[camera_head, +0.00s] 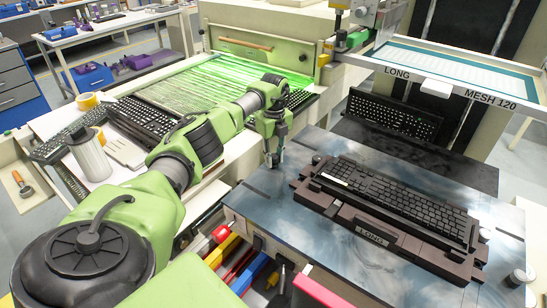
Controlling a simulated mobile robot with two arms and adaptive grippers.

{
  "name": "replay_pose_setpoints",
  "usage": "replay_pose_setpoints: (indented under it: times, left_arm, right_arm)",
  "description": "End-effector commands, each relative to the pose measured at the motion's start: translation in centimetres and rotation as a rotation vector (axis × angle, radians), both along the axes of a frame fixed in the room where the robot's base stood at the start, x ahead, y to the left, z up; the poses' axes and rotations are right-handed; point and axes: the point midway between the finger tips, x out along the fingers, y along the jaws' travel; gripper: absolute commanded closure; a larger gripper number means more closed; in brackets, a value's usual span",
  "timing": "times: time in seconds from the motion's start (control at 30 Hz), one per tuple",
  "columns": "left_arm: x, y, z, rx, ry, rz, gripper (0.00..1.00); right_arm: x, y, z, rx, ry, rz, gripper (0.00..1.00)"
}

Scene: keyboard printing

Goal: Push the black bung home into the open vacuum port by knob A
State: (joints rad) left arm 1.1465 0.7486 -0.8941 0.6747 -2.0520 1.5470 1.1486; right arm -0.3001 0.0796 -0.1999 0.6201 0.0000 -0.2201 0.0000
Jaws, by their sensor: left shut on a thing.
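My left gripper (273,160) points down over the left part of the dark metal table plate (262,190). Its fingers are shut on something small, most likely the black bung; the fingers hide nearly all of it. I cannot tell whether the tips touch the plate. The open vacuum port and the letter of knob A cannot be made out. A small dark round piece (318,159) sits at the fixture's far left corner, to the right of the gripper. My right gripper is not in view.
A brown fixture marked LONG (376,234) holds a black keyboard (398,196) on the plate, right of the gripper. Pale round knobs (515,278) stand at the plate's right edge. A mesh frame (450,68) hangs behind. Coloured-handled tools lie in front below the plate.

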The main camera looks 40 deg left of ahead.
Motion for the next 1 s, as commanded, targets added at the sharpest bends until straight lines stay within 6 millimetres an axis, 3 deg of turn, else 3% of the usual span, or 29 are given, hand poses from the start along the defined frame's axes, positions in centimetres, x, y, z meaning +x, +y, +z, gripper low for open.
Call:
replay_pose_setpoints:
  times: [0.03, 0.33, 0.37, 0.4, 0.43, 1.0]
  left_arm:
    - [-0.77, -0.63, -1.65, -0.008, 0.031, -0.003, 0.94]
    - [-0.80, -0.62, -1.68, -0.008, 0.032, -0.002, 0.94]
    - [-0.80, -0.62, -1.68, -0.008, 0.032, -0.002, 0.74]
    - [-0.79, -0.61, -1.68, -0.009, 0.031, -0.002, 0.64]
    - [-0.79, -0.61, -1.67, -0.009, 0.031, -0.002, 0.60]
    - [-0.68, -0.18, -1.15, -0.001, 0.023, -0.001, 0.60]
  right_arm:
    - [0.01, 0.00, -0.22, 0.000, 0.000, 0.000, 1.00]
    - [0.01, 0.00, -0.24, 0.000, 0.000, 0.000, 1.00]
    - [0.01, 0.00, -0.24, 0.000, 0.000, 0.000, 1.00]
    - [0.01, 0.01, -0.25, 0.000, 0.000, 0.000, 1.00]
    - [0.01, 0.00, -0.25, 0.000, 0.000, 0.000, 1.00]
    - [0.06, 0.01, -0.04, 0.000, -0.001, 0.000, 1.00]
